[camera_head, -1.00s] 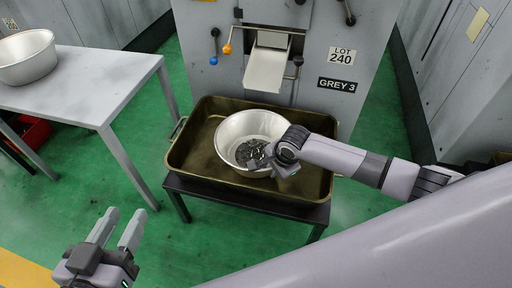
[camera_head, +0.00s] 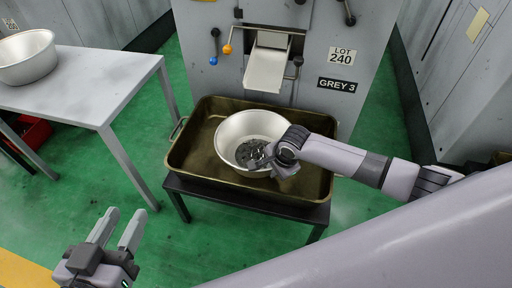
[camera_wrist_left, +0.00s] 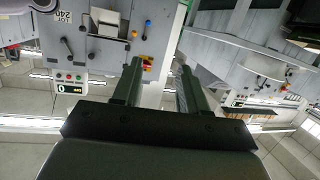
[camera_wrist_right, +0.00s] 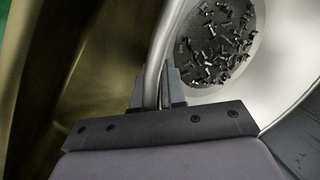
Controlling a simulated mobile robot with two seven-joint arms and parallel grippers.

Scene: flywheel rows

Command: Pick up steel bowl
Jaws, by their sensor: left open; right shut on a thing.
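A steel bowl (camera_head: 232,128) with dark small metal parts in its bottom sits in a brown tray (camera_head: 190,150) below the machine's chute. My right gripper (camera_head: 268,160) is at the bowl's near right side. In the right wrist view its fingers (camera_wrist_right: 165,92) are shut on the bowl's rim (camera_wrist_right: 160,50), and the small parts (camera_wrist_right: 215,45) show inside the bowl. My left gripper (camera_head: 118,230) is open and empty at the lower left, away from the bowl. Its two spread fingers also show in the left wrist view (camera_wrist_left: 158,85). Another steel bowl (camera_head: 28,58) stands on the table at the left.
The tray rests on a low dark stand (camera_head: 250,206). A grey machine (camera_head: 350,60) with levers and a chute (camera_head: 266,68) rises right behind it. A grey table (camera_head: 95,90) stands at the left, with a red bin (camera_head: 35,132) beneath. Green floor lies between.

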